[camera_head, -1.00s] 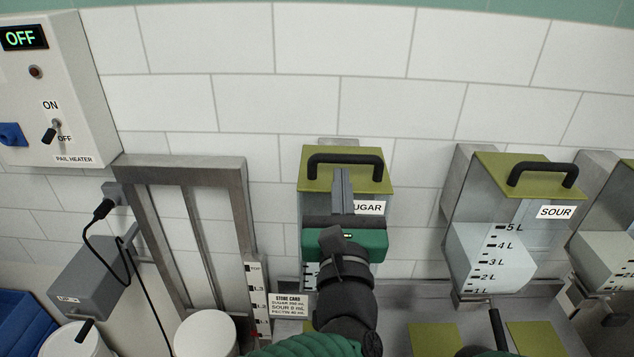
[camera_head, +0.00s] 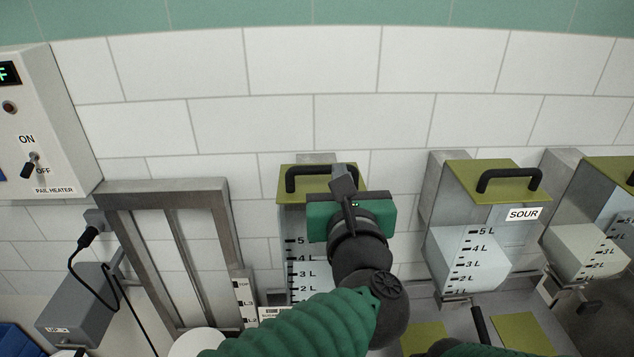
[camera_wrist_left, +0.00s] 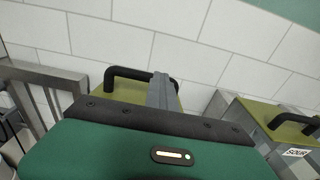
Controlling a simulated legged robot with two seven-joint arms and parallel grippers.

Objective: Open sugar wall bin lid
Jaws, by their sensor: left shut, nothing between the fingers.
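The sugar wall bin (camera_head: 292,230) hangs on the tiled wall in the head view, with its volume marks facing me. Its olive lid (camera_head: 287,194) lies closed on top and carries a black bar handle (camera_head: 293,178). My left gripper (camera_head: 343,178) is shut and empty, in front of the right part of the lid and handle. In the left wrist view the shut fingers (camera_wrist_left: 160,90) overlap the right end of the handle (camera_wrist_left: 130,73); I cannot tell if they touch it. The arm hides the sugar label and part of the bin. My right gripper is not clearly in view.
The sour bin (camera_head: 470,245) with its own lid and handle hangs to the right, and another bin stands beyond it. A steel frame (camera_head: 222,260) and the pail heater box (camera_head: 60,120) are at the left. The wall above the bins is clear.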

